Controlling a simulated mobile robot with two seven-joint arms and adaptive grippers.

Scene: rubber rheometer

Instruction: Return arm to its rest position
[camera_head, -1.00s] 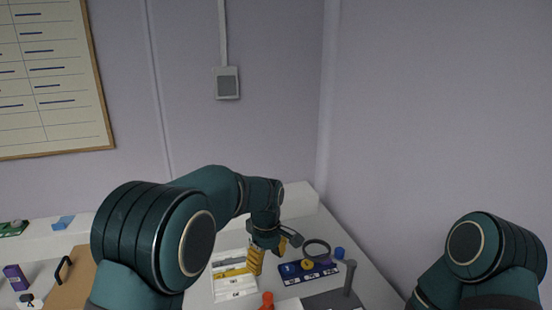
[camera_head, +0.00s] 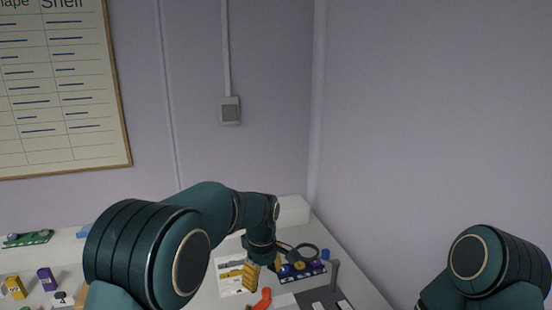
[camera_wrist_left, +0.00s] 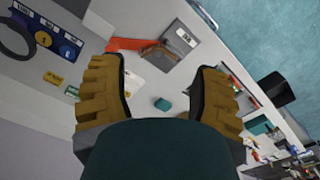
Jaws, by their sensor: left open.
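My left arm (camera_head: 150,250) reaches in from the left in the head view and bends down over the table. Its gripper (camera_head: 262,272) has yellow fingers and hangs above the table beside a white tray (camera_head: 228,278) and a blue panel (camera_head: 300,272). In the left wrist view the gripper (camera_wrist_left: 160,95) is open, with its two yellow ridged fingers apart and nothing between them. My right arm (camera_head: 480,265) shows only in part at the lower right; its gripper is out of view.
A black ring (camera_head: 305,253) is by the blue panel. An orange object (camera_head: 263,299) lies in front of it; an orange part also shows in the left wrist view (camera_wrist_left: 128,44). Purple (camera_head: 47,279) and yellow (camera_head: 15,287) items stand at the left. A wall closes the right side.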

